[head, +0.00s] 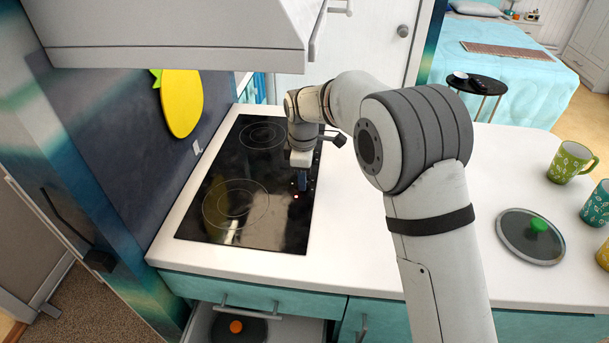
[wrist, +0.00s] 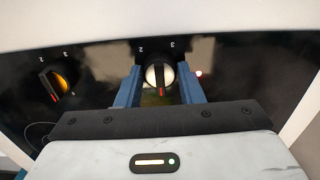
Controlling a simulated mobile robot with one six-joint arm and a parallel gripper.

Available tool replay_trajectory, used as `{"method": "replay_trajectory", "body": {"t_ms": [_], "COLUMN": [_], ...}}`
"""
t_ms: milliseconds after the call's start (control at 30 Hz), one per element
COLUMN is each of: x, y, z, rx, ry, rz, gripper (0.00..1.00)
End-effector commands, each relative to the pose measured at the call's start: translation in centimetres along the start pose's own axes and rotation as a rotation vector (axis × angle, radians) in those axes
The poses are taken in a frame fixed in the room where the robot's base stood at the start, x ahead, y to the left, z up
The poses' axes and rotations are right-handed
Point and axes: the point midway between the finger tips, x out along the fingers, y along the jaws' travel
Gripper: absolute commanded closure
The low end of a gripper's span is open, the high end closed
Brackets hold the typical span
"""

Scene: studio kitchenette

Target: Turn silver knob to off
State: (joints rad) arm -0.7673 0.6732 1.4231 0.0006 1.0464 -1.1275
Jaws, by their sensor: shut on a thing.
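The silver knob (wrist: 152,76) is in the wrist view, on the black cooktop (head: 223,215). A dark bar crosses its face, with a red mark at the lower end. The digits 2 and 3 are printed above it. My gripper (wrist: 160,82) has its two blue fingers on either side of the knob and is shut on it. In the head view my gripper (head: 302,181) points down at the right edge of the cooktop, and it hides the knob there.
A gold knob (wrist: 66,81) sits left of the silver one. A small red light (wrist: 199,73) glows to its right. A glass lid (head: 520,240) and several mugs (head: 568,163) stand on the right counter. The range hood (head: 180,30) hangs above. An open drawer (head: 205,322) is below.

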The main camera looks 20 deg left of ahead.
Motion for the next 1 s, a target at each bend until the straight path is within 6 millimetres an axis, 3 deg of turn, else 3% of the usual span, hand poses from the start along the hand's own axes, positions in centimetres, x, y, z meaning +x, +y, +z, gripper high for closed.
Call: {"method": "replay_trajectory", "body": {"t_ms": [233,267,500,767,1000], "x": [-0.2,-0.2,-0.1,-0.2,-3.5], "y": [0.2,0.2,0.1,0.1,0.2], "z": [0.1,0.1,0.0,0.0,0.0], "rx": [0.0,0.0,0.0,0.001,0.001], "ry": [0.001,0.001,0.0,0.0,0.002], "rz": [0.008,0.008,0.004,0.003,0.007], "gripper": [0.89,0.64,0.44,0.44,0.44]}}
